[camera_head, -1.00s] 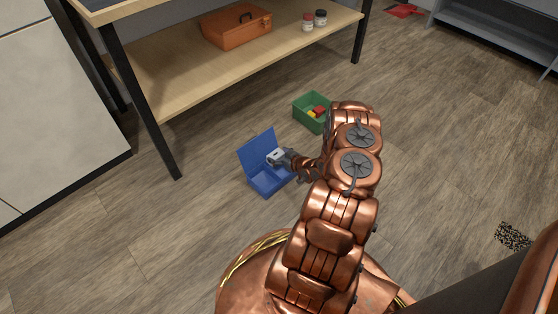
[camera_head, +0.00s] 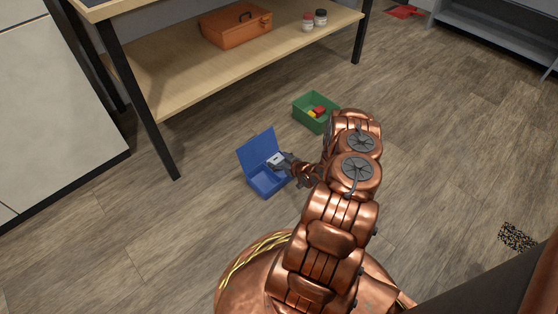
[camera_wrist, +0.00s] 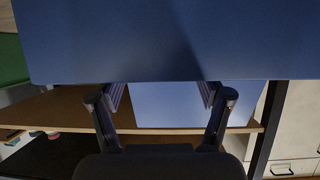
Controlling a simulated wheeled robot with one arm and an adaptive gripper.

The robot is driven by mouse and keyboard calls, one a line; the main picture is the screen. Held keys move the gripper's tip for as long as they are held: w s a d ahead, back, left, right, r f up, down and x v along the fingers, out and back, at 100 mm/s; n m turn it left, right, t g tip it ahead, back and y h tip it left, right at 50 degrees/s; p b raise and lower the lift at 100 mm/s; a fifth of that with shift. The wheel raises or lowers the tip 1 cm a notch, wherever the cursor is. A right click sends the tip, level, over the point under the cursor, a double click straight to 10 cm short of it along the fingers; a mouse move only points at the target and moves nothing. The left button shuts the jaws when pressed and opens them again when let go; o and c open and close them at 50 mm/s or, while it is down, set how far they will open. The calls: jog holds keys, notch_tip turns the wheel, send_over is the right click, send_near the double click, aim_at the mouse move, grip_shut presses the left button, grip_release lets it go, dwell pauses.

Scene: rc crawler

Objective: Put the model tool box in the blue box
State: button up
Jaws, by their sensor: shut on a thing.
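The blue box (camera_head: 266,183) stands open on the floor, its lid raised at the back left. My gripper (camera_head: 281,161) is at the box, in front of the raised lid. It is shut on a small pale grey thing with a dark spot, which I take for the model tool box (camera_head: 274,160). The fingers partly hide this thing, and I cannot tell whether it touches the box. In the wrist view, a wide blue surface fills the top and covers the ends of my gripper's fingers (camera_wrist: 163,92). A paler blue panel shows between and beyond them.
A green box (camera_head: 313,112) with red and yellow pieces stands behind the blue box, close to my arm. A workbench's lower shelf (camera_head: 200,78) holds an orange tool box (camera_head: 236,26) and two jars (camera_head: 314,20). A bench leg (camera_head: 150,120) stands left of the blue box.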

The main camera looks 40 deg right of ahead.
jog(key=o, duration=1.1)
jog(key=shift+r, duration=0.1)
